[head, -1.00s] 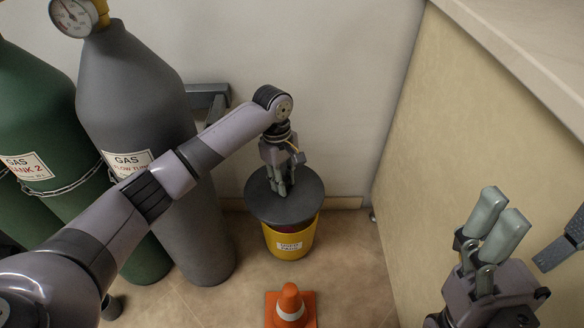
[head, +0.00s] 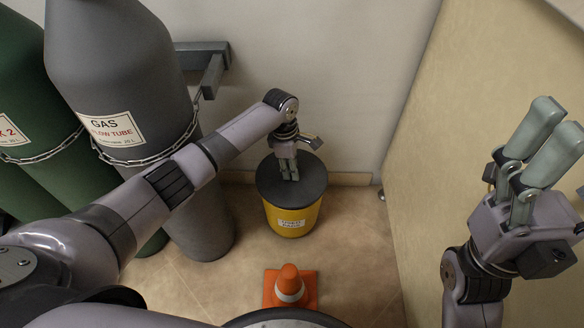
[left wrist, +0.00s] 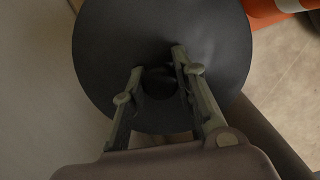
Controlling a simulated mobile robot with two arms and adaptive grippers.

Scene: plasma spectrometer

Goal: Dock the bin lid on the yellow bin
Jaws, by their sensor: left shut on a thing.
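The yellow bin (head: 293,222) stands upright on the floor by the back wall, with a white label on its front. The round dark grey bin lid (head: 306,187) lies over the bin's top and looks centred; I cannot tell if it is fully seated. My left gripper (head: 289,177) points down at the lid's middle. In the left wrist view its two fingers (left wrist: 158,78) are shut on the lid's dark centre knob (left wrist: 158,84), and the lid (left wrist: 100,45) fills the upper middle. My right gripper (head: 557,118) is raised at the right, empty; its finger gap is unclear.
An orange cone (head: 289,287) stands on the floor in front of the bin. A grey gas tank (head: 115,75) and a green tank (head: 30,125), with chains, stand at the left. A beige panel (head: 440,180) rises at the right. Floor right of the bin is clear.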

